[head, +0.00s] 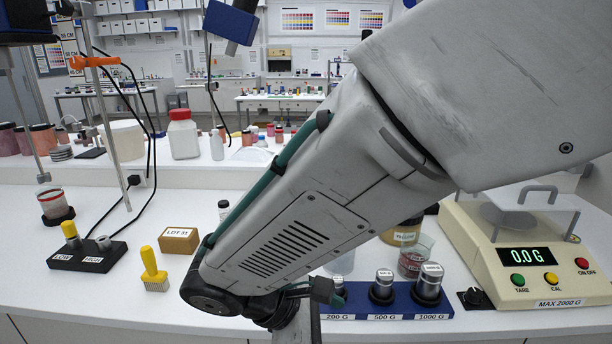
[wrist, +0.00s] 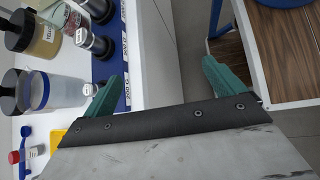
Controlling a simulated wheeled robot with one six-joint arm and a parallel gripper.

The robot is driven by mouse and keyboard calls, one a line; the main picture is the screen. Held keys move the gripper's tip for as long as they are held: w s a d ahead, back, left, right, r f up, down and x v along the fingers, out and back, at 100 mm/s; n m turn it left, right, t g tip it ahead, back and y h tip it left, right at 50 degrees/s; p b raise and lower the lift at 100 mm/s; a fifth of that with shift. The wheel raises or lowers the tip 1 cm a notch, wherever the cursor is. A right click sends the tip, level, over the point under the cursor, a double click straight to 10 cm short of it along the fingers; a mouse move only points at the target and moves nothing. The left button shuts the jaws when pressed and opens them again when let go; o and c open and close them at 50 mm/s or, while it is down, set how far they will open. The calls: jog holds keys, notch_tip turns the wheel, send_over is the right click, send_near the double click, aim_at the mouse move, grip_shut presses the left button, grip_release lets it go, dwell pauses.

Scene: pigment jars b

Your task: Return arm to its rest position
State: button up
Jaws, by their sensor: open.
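My gripper (wrist: 163,88) shows in the wrist view with its two teal fingers spread wide apart. Nothing is between them; the bench's front edge and grey surfaces beyond it show through the gap. The left finger appears close to the blue weight rack (wrist: 114,50), but I cannot tell whether they touch. In the head view my arm crosses the middle from upper right to lower centre, over the bench front. Its last part bends down out of the bottom edge, so the fingers are hidden there.
In the head view, the weight rack (head: 387,309) and scale (head: 520,250) stand right of my arm. A yellow brush (head: 152,270), a LOT 21 box (head: 179,240) and a black LOW/HIGH block (head: 88,257) are left. A wood-topped surface (wrist: 278,60) shows in the wrist view.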

jog(key=s+d+r+m+y, duration=0.3)
jog(key=d+m, duration=0.2)
jog(key=d, duration=0.2)
jog(key=s+d+r+m+y, duration=0.3)
jog(key=d+m, duration=0.3)
jog(key=d, duration=0.1)
jog(key=s+d+r+m+y, duration=0.2)
jog(key=d+r+m+y, duration=0.1)
jog(key=d+m, duration=0.3)
jog(key=shift+s+d+r+g, duration=0.3)
jog(key=shift+s+d+r, duration=0.1)
jog(key=shift+d, duration=0.55)
